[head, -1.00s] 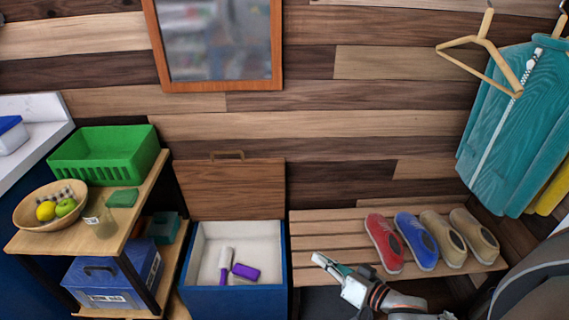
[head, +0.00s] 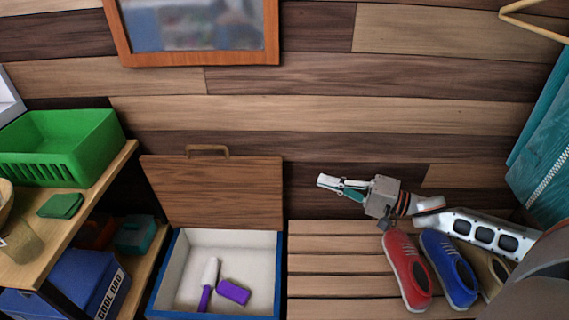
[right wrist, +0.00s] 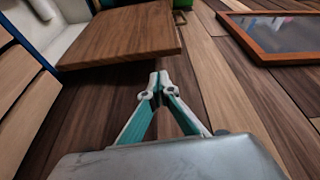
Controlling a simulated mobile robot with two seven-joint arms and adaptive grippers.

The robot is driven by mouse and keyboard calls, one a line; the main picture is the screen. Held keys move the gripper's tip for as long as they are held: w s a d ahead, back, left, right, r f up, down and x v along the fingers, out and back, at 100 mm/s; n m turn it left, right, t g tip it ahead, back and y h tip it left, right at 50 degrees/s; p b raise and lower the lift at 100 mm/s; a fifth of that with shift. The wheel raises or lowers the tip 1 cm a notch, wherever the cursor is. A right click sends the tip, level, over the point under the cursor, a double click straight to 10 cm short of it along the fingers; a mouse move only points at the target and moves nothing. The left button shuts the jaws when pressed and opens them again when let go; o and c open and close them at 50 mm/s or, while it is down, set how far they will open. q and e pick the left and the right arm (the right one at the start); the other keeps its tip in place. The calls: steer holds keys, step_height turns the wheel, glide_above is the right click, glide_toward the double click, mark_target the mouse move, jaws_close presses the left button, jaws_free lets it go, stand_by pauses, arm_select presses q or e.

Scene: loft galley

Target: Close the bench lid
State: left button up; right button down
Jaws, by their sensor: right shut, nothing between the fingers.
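The bench lid (head: 218,194) is a brown wooden panel standing open, upright against the wall at the back of the blue bench box (head: 153,303). A handle (head: 207,151) sits on its top edge. The lid also shows in the right wrist view (right wrist: 125,38). Inside the white interior lie a purple-handled brush (head: 208,283) and a purple item (head: 233,291). My right gripper (head: 322,181) is shut and empty, to the right of the lid and apart from it, above the slatted bench. My left gripper is not in view.
A slatted bench (head: 335,257) with a red shoe (head: 407,270) and a blue shoe (head: 448,268) stands right of the box. A shelf with a green basket (head: 62,147) is at the left. A framed mirror (head: 195,25) hangs above. Teal clothing (head: 540,140) hangs at the right.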

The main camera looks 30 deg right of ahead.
arm_select(q)
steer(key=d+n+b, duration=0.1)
steer(key=b, duration=0.1)
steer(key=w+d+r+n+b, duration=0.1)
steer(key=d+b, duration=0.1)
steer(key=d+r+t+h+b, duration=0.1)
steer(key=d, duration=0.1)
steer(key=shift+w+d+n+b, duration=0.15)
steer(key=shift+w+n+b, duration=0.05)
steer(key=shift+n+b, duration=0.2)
arm_select(e)
steer(key=x, duration=1)
steer(key=shift+w+d+r+g+y, duration=0.2)
steer(key=shift+w+r+g+y, duration=0.15)
steer(key=shift+w, duration=0.25)
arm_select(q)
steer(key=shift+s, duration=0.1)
arm_select(e)
steer(key=shift+s+a, duration=0.1)
steer(key=shift+s, duration=0.05)
